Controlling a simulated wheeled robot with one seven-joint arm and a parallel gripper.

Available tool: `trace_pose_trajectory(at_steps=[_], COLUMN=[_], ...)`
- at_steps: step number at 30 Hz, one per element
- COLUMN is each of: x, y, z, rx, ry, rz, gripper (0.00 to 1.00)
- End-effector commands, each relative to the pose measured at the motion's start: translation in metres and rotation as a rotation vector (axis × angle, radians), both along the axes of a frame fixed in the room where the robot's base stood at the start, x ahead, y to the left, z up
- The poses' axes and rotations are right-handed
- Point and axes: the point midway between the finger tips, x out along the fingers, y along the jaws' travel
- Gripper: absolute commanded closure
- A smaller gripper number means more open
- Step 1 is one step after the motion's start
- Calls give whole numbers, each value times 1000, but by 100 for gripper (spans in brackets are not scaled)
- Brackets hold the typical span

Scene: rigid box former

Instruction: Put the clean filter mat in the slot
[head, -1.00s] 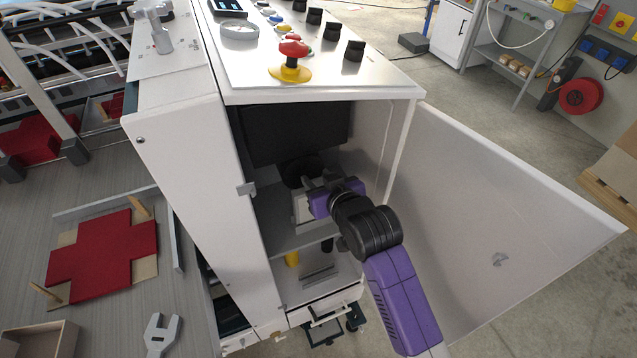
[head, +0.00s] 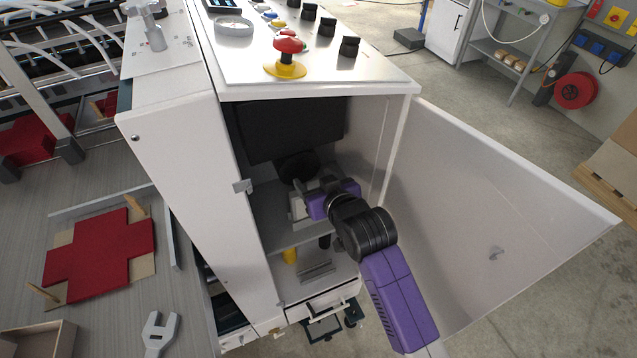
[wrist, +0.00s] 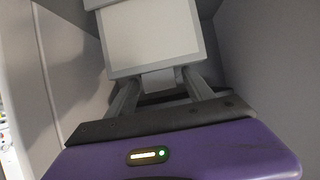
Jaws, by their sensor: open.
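My gripper (wrist: 158,82) is inside the open cabinet (head: 246,215), reaching in from the right. In the wrist view its two grey fingers stand apart, on either side of a small grey tab (wrist: 160,80). The tab is at the near edge of a pale panel with a light grey frame (wrist: 150,32), which looks like the clean filter mat. I cannot tell whether the fingers touch the tab. In the head view a small pale piece (head: 297,207) shows beside the gripper, partly hidden by it. The slot is not clearly visible, so I cannot tell how the mat sits in it.
The cabinet door (head: 490,220) stands wide open on the right. A black box (head: 290,130) and a dark round part (head: 297,168) are above the gripper. A shelf (head: 300,240) lies below it, with a yellow item (head: 289,256) underneath.

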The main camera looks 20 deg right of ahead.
Motion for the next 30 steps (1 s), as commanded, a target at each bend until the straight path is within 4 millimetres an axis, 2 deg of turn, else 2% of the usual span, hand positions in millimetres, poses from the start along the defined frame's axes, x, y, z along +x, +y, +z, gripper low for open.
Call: trace_pose_trajectory(at_steps=[5, 15, 21, 30], x=[-13, -73, -99, -108], y=[0, 0, 0, 0], z=[8, 36, 49, 54], rx=[0, 0, 0, 0], ry=[-1, -2, -1, 0], rz=[0, 0, 0, 0], gripper=[39, 39, 39, 39])
